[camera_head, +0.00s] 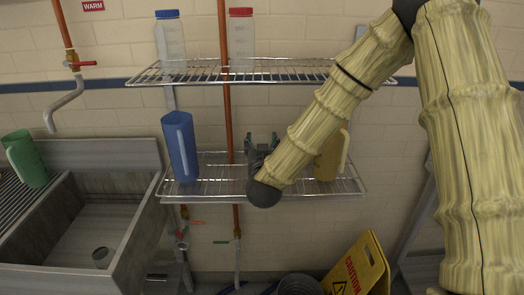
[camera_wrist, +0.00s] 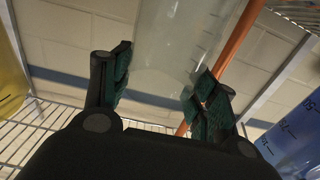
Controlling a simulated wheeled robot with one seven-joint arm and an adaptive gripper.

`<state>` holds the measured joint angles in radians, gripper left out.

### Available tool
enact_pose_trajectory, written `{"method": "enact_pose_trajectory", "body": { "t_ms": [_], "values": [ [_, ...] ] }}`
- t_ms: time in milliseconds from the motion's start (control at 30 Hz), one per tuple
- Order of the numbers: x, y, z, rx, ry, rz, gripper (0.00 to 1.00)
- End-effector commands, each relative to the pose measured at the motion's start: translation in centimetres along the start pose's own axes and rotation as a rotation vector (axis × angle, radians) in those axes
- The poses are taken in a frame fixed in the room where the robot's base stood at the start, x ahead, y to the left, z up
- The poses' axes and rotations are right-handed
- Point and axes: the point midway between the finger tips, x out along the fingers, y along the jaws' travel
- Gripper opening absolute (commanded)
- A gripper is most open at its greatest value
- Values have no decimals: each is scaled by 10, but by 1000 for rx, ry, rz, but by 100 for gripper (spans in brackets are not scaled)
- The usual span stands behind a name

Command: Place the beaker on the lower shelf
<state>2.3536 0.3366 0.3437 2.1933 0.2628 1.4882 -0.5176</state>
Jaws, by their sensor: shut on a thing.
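The beaker (camera_wrist: 185,35) is clear and see-through. In the wrist view it stands between the two dark green-padded fingers of my gripper (camera_wrist: 160,78), which is shut on it. In the head view my gripper (camera_head: 262,143) is over the lower wire shelf (camera_head: 222,187), between a blue jug and a yellow jug. The beaker is hard to make out there, mostly hidden behind my wrist. I cannot tell whether its base touches the shelf.
The blue jug (camera_head: 180,146) stands left on the lower shelf, the yellow jug (camera_head: 328,160) right, partly behind my arm. The upper shelf (camera_head: 300,72) holds a blue-capped bottle (camera_head: 170,38) and a red-capped one (camera_head: 241,38). A copper pipe (camera_head: 226,120) runs vertically near my gripper.

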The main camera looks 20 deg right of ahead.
Motion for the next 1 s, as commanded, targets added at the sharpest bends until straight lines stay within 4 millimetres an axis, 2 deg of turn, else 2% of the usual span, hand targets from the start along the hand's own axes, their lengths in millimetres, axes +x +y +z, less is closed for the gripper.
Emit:
{"method": "enact_pose_trajectory", "body": {
  "t_ms": [300, 767, 800, 900, 1000],
  "values": [
    [0, 1, 28, 0, -3, 0, 31],
    [0, 0, 34, 0, 0, 0, 31],
    [0, 0, 34, 0, 0, 0, 64],
    [0, 0, 33, 0, 0, 0, 80],
    [0, 0, 33, 0, 0, 0, 80]
  ]
}}
